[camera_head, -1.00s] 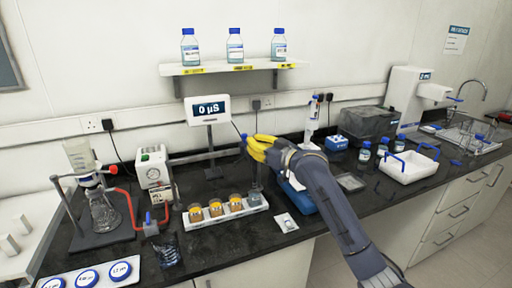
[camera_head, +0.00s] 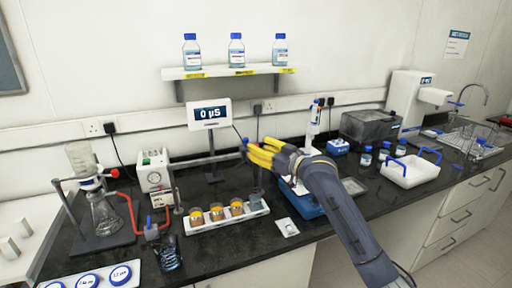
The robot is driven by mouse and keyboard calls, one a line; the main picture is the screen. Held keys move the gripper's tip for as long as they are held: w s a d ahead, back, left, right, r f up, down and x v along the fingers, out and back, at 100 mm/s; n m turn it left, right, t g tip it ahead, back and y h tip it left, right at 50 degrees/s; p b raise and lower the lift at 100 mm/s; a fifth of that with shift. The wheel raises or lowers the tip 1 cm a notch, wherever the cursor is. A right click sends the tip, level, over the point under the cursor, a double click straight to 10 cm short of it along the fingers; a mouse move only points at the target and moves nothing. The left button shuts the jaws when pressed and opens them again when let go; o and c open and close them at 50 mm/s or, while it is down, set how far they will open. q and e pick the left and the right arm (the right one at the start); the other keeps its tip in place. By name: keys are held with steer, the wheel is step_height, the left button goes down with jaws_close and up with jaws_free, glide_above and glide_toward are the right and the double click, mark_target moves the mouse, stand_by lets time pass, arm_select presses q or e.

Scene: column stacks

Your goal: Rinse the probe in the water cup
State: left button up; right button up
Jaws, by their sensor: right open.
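My right gripper (camera_head: 259,152) has yellow fingers and is open beside a thin upright probe (camera_head: 257,172) with a dark cable, to the right of the meter. The fingers partly hide the probe's upper part; I cannot tell whether they touch it. The probe's lower end goes down at a clear cup (camera_head: 255,201) at the right end of a white tray (camera_head: 222,221). I cannot tell whether this is the water cup. Several amber-filled cups (camera_head: 217,211) stand to its left in the tray. The meter (camera_head: 209,113) reads 0 µS. My left gripper is not in view.
A glass beaker (camera_head: 170,256) stands near the front edge. A flask on a stand (camera_head: 103,212) and a white instrument box (camera_head: 154,170) are left. A blue-based device (camera_head: 306,204) lies under my right arm. A white blue-handled basket (camera_head: 409,171) stands at right.

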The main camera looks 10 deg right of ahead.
steer(key=v, duration=0.9)
steer(key=shift+s+d, duration=0.2)
steer(key=shift+s, duration=0.15)
